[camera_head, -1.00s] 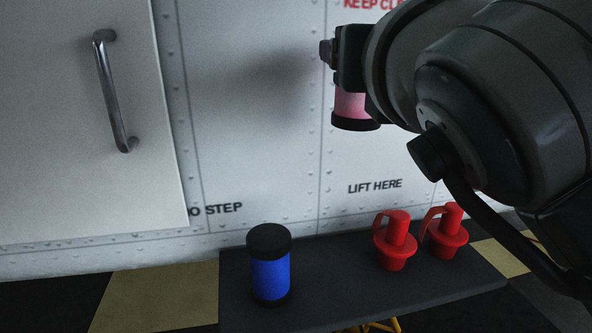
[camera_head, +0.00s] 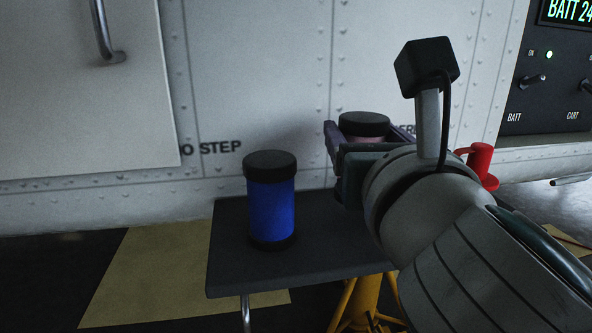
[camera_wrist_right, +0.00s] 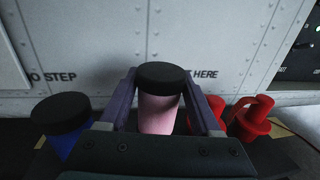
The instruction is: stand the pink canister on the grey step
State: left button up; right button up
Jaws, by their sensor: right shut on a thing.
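The pink canister (camera_wrist_right: 158,112) with a black lid is upright between the fingers of my right gripper (camera_wrist_right: 160,100), which is shut on it. In the head view only its black lid (camera_head: 364,124) and a sliver of pink show behind my right gripper (camera_head: 362,138). The grey step (camera_head: 300,255) stands against the white panelled wall. The canister is over or at the right part of the step. Its bottom is hidden, so I cannot tell whether it touches the step. My left gripper is not in view.
A blue canister (camera_head: 270,205) with black ends stands on the left part of the step. It also shows in the wrist view (camera_wrist_right: 62,142). A red capped item (camera_head: 480,162) stands at the right, and two show in the wrist view (camera_wrist_right: 250,120). Bare step top lies around the blue canister.

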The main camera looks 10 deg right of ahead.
notch_tip(320, 180, down, 3)
jog(key=shift+f+b, duration=0.2)
jog(key=shift+b, duration=0.65)
jog(key=shift+r, duration=0.15)
jog(key=o, duration=1.5)
